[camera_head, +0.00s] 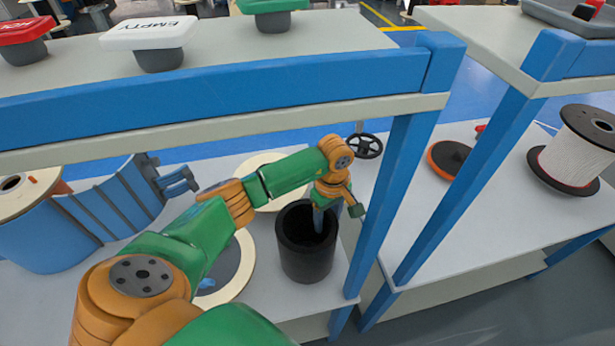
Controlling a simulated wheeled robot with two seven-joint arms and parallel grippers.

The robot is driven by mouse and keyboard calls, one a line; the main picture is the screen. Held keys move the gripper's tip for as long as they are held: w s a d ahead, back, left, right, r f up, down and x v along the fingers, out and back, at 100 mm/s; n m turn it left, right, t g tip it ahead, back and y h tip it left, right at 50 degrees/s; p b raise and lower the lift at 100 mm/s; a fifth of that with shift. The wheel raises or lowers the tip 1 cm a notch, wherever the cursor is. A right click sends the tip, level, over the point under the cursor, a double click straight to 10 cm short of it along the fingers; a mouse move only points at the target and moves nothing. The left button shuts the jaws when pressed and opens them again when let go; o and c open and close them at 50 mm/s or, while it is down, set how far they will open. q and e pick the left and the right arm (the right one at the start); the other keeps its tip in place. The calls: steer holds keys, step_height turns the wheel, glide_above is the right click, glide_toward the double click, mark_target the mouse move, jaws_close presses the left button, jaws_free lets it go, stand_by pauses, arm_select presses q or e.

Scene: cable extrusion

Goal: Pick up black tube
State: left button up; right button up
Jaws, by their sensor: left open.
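The black tube (306,262) stands upright on the lower light-grey surface, left of the blue post, with its dark open mouth facing up. My left arm comes in from the lower left and reaches over it. My left gripper (318,222) is open and points down at the mouth of the tube. I cannot tell whether a finger touches the tube wall. My right gripper is not in view.
A blue-edged upper shelf (230,97) crosses above my arm, and a blue post (393,190) stands close right of the tube. A cream disc (268,168) lies behind it. A white cable spool (575,150) stands at far right.

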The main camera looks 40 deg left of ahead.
arm_select(q)
jaws_close()
stand_by(1.4)
